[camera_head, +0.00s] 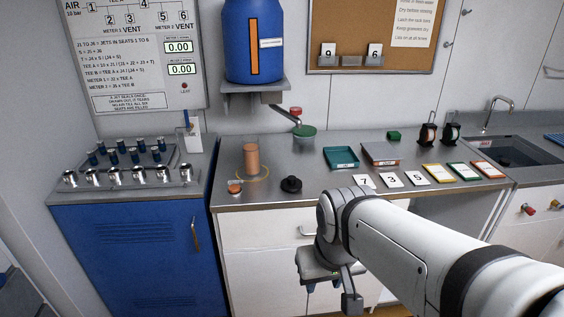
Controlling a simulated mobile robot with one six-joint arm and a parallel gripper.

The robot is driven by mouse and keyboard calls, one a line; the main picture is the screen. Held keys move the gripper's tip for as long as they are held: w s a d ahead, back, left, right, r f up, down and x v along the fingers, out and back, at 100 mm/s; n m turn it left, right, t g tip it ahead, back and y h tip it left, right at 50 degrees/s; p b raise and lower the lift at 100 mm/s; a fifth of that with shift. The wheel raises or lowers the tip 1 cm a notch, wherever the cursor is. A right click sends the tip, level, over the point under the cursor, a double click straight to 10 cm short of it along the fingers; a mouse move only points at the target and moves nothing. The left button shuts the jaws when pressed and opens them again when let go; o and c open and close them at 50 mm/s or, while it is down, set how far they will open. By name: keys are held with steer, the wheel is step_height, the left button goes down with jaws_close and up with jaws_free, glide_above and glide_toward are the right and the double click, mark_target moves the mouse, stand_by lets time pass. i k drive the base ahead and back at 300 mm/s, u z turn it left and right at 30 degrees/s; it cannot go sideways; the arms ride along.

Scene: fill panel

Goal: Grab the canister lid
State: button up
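A copper-coloured canister (251,158) stands upright inside a yellow ring on the steel counter. A round black lid-like piece with a raised knob (291,184) lies on the counter to the right of the canister, near the front edge; I take it as the canister lid. My gripper (331,295) hangs in front of the counter, below and to the right of the black lid and apart from it. Its fingers are spread, with nothing seen between them. My forearm covers part of the counter front and drawers.
A small orange button (235,188) sits left of the lid. Number cards (391,180), a teal tray (341,157) and a grey tray (381,154) lie to the right. A blue tank (254,40) with a spout hangs above a green piece (304,131).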

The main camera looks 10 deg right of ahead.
mark_target(290, 184)
steer(key=z, duration=0.1)
steer(key=i, duration=1)
steer(key=z, duration=0.05)
